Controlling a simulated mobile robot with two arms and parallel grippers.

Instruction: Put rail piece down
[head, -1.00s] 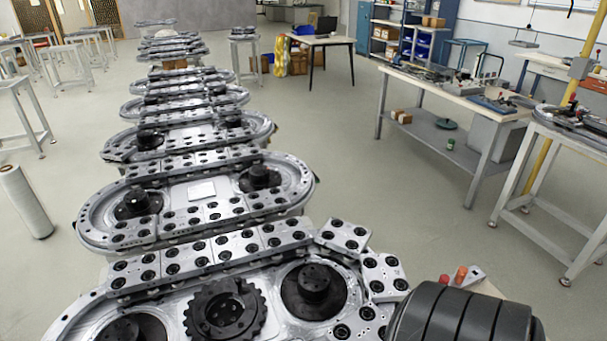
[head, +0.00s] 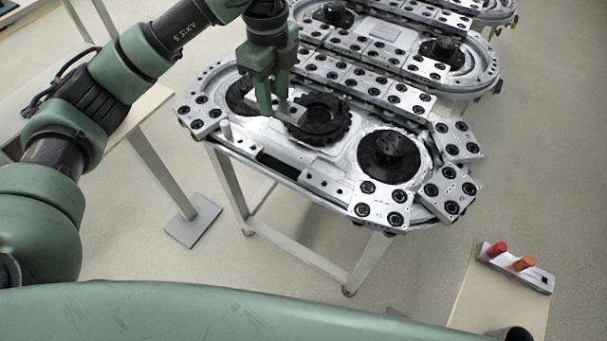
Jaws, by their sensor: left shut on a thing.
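My left gripper (head: 273,106) reaches down over the near ring track (head: 310,165), beside the black toothed wheel (head: 319,120). It is shut on a rail piece, which is mostly hidden by the fingers and hard to tell from the metal behind. I cannot tell whether the piece touches the track. Rail pieces with black round holes line the track's far side. Others sit at the right end (head: 456,140) and front right (head: 380,203), and one (head: 202,116) is at the left end. Much of the front edge is bare of rail pieces. My right gripper is out of view.
Black round hubs (head: 389,154) stand up from the track plate. Another ring track (head: 385,45) stands close behind. A light table (head: 490,290) with a small panel of red and orange knobs (head: 515,267) is at lower right. The floor between is clear.

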